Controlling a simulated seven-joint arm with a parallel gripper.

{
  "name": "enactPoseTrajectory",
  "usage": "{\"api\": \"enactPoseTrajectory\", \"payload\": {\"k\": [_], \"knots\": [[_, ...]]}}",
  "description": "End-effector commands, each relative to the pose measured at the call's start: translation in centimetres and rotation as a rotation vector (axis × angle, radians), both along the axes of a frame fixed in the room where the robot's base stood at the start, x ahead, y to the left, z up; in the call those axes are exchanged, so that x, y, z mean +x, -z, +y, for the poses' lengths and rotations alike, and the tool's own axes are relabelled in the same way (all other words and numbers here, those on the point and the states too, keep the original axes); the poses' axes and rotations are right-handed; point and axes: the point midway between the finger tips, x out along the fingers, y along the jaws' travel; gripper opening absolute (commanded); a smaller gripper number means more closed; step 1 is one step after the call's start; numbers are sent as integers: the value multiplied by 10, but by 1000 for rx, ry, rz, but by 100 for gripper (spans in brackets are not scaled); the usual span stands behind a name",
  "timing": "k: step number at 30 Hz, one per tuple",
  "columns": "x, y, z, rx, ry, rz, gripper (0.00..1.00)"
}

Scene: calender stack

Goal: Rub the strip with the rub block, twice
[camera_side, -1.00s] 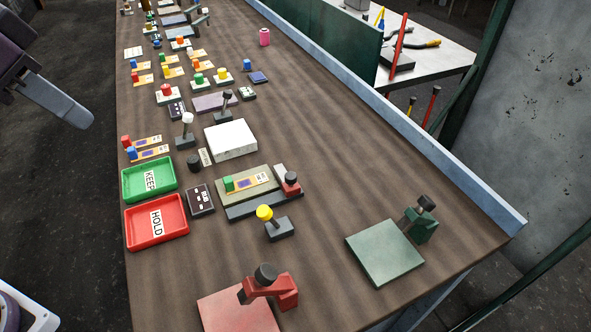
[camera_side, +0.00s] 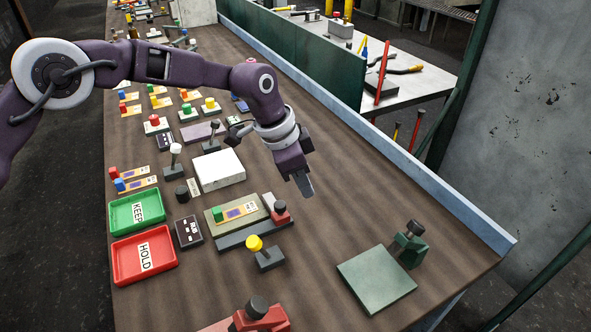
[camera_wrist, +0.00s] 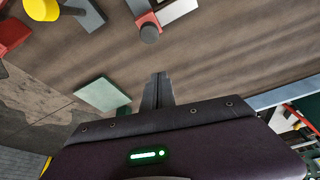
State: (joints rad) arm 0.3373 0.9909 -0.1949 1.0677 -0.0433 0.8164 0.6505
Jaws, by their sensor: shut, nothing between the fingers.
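The tan strip (camera_side: 236,212) with a purple patch lies on an olive plate (camera_side: 262,220), with a green peg at its left end. A red block with a dark round knob (camera_side: 281,210), probably the rub block, sits at the right end of the dark grey bar (camera_side: 254,234) in front of the plate. It also shows at the top of the wrist view (camera_wrist: 149,32). My gripper (camera_side: 307,188) points down, shut and empty, above the table, up and right of the red block in the side view. Its closed fingers (camera_wrist: 160,80) show in the wrist view. The strip is out of the wrist view.
A yellow-knobbed lever (camera_side: 255,243) stands in front of the bar. A green plate with a clamp (camera_side: 376,280) is at right front, and a red clamp (camera_side: 258,316) is in front. KEEP (camera_side: 138,210) and HOLD (camera_side: 144,256) trays lie left. The table right of the red block is bare.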

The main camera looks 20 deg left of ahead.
Motion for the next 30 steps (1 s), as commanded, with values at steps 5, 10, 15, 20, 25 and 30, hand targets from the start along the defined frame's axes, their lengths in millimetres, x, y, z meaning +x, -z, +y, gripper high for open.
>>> {"api": "enactPoseTrajectory", "payload": {"k": [5,10,15,20,25,30], "knots": [[1,27,-1,1,-2,1,0],[-11,26,19,0,-3,1,0],[-15,26,26,-1,-1,0,0],[-16,26,27,-1,0,0,0],[-18,26,30,0,-2,2,0],[-41,26,54,1,-3,3,0]]}}
